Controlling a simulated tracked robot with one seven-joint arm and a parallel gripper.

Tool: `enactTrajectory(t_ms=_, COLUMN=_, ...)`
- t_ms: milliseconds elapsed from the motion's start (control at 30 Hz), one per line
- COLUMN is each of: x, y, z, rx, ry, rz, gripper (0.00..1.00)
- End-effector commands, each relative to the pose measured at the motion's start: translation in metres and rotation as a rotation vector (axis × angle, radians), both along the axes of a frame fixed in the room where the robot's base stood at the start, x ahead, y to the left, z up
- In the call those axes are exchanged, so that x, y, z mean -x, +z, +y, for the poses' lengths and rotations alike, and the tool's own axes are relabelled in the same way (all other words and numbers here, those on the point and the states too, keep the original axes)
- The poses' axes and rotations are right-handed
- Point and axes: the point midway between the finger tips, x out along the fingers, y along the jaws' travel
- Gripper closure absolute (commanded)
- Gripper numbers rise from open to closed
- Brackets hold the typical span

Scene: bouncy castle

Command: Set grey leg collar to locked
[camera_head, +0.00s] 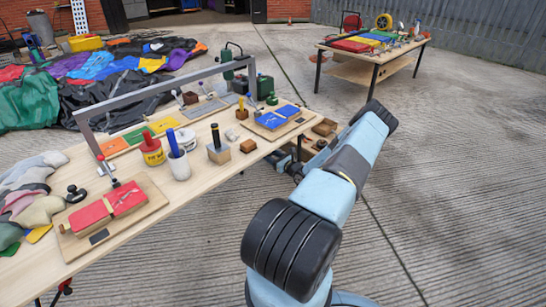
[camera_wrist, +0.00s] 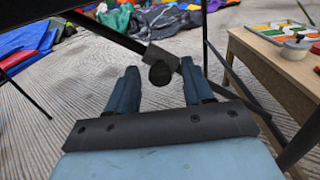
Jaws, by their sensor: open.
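In the wrist view, a dark grey collar (camera_wrist: 161,55) sits on a slanting dark leg or bar. A round black knob (camera_wrist: 160,74) sticks out from it towards the camera. My gripper (camera_wrist: 159,67) is open, with one blue-grey finger on each side of the knob in the picture. I see no contact, and I cannot tell how far the fingertips are from the knob in depth. In the head view, my gripper (camera_head: 293,166) is low by the near edge of the long wooden table (camera_head: 225,172). The collar cannot be made out there.
Dark bars cross the wrist view around the collar. A wooden stand (camera_wrist: 275,62) with a coloured tray (camera_wrist: 285,31) is close on the right. The long table carries red pads, cups and tools. A second table (camera_head: 368,58) stands behind right. Concrete floor is clear at right.

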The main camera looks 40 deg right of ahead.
Motion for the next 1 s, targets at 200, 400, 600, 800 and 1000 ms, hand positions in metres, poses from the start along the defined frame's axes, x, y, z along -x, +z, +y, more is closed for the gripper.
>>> enactTrajectory(t_ms=200, x=-0.0013, y=0.0001, z=0.0001, rx=0.0, ry=0.0, rz=0.0, gripper=0.49)
enactTrajectory(t_ms=400, x=-0.001, y=0.0002, z=0.0, rx=0.0, ry=0.0, rz=0.0, gripper=0.61)
enactTrajectory(t_ms=600, x=-0.0009, y=0.0002, z=-0.0001, rx=0.0, ry=0.0, rz=0.0, gripper=0.8)
enactTrajectory(t_ms=800, x=-0.0007, y=0.0002, z=-0.0003, rx=0.0, ry=-0.001, rz=0.0, gripper=1.0)
enactTrajectory(t_ms=1000, x=-0.0007, y=0.0003, z=-0.0006, rx=0.001, ry=-0.001, rz=0.0, gripper=1.0)
